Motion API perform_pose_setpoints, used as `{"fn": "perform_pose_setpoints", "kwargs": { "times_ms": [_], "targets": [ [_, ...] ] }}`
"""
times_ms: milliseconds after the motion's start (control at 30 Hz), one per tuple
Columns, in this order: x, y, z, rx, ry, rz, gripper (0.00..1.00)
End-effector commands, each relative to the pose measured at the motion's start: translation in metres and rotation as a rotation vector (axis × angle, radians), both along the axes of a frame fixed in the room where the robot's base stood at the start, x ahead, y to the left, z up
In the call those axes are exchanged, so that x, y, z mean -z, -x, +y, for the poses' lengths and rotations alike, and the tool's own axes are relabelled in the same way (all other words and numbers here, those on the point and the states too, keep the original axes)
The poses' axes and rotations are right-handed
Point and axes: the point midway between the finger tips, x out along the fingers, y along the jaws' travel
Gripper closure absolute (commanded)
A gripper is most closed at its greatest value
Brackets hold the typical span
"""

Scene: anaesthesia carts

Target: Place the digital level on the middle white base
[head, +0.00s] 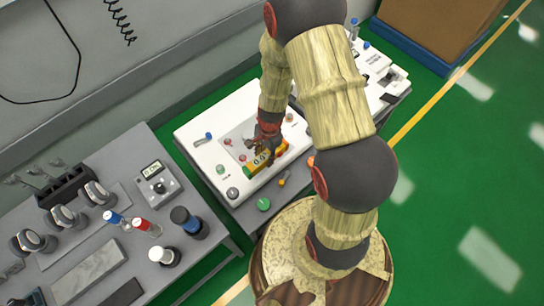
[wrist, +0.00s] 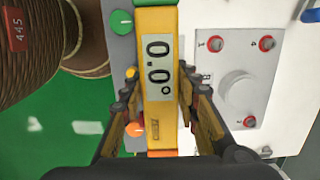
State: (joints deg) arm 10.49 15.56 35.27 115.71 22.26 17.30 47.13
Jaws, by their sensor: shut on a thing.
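The digital level is a yellow bar with a "0.0" display; it shows in the head view (head: 280,151) and the wrist view (wrist: 158,20). My gripper (wrist: 158,88) is shut on it, one finger on each side of the bar; in the head view my gripper (head: 266,142) is over the middle white base (head: 195,147). In the wrist view the white base (wrist: 225,18) lies to the right of the level, with a grey strip to its left. I cannot tell whether the level touches the base. My arm hides part of the base's right side.
Red knobs (wrist: 265,43) and a round grey disc (wrist: 237,94) are on the base. A green button (head: 264,204) sits at its front. A grey bench (head: 90,240) with gauges and bottles stands left; another white unit (head: 385,88) stands right. Green floor is open at the right.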

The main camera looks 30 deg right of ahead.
Motion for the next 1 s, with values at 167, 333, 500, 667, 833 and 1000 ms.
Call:
{"fn": "perform_pose_setpoints", "kwargs": {
  "times_ms": [167,333,500,667,833,1000],
  "targets": [
    [0.032,-0.019,-0.026,0.001,0.000,0.000,1.00],
    [0.052,-0.030,-0.041,-0.001,0.000,0.000,1.00],
    [0.058,-0.034,-0.046,-0.003,0.000,0.000,1.00],
    [0.073,-0.038,-0.052,-0.002,0.000,0.000,1.00],
    [0.097,-0.038,-0.051,-0.002,0.000,0.000,1.00],
    [0.096,-0.038,-0.051,-0.003,0.001,-0.002,1.00]
  ]
}}
